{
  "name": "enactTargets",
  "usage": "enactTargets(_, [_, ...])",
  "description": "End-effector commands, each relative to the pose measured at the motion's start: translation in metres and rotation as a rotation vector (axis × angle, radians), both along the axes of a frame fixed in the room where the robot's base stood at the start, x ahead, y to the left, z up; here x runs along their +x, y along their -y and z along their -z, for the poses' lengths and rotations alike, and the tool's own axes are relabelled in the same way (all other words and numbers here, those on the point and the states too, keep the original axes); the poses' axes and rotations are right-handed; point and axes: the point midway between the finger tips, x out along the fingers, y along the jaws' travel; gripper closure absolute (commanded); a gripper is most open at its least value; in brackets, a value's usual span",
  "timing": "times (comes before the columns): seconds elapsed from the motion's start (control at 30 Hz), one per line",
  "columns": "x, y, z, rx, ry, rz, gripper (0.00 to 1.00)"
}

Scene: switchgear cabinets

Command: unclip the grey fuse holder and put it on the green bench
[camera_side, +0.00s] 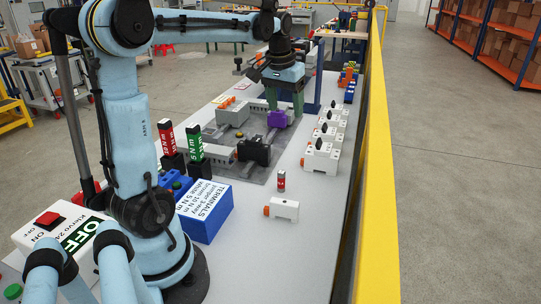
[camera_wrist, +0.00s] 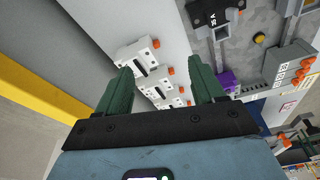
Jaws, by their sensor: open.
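My gripper (camera_side: 285,102) is open over the work table, its green fingers pointing down. In the wrist view the fingers (camera_wrist: 160,72) are apart with nothing held between them. A grey block with orange parts (camera_side: 233,111), possibly the grey fuse holder, sits on the grey mounting plate (camera_side: 222,138), left of my gripper. It also shows at the right of the wrist view (camera_wrist: 290,68), outside the fingers. A purple block (camera_side: 277,119) is close below my gripper; in the wrist view it lies partly behind the right finger (camera_wrist: 228,80). I cannot pick out a green bench for sure.
White modules (camera_side: 322,156) line the table's right side. A black device (camera_side: 254,151), red and green upright tools (camera_side: 195,143) and a blue terminals box (camera_side: 205,208) stand nearer. A loose white module (camera_side: 284,209) lies in front. A yellow rail (camera_side: 375,170) runs along the right.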

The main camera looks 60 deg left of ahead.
Motion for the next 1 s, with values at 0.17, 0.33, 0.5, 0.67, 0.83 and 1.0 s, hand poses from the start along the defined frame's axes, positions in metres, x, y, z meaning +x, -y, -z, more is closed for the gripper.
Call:
enactTargets(0.17, [-0.005,-0.069,0.007,-0.058,-0.086,-0.137,0.32])
enactTargets(0.33, [-0.015,-0.110,0.016,-0.102,-0.139,-0.222,0.32])
enactTargets(0.5, [-0.021,-0.126,0.022,-0.122,-0.161,-0.255,0.32])
enactTargets(0.67, [-0.022,-0.127,0.031,-0.125,-0.163,-0.257,0.32])
enactTargets(0.83, [-0.021,-0.127,0.055,-0.123,-0.163,-0.256,0.32])
enactTargets(1.0, [-0.021,-0.127,0.085,-0.122,-0.162,-0.256,0.32])
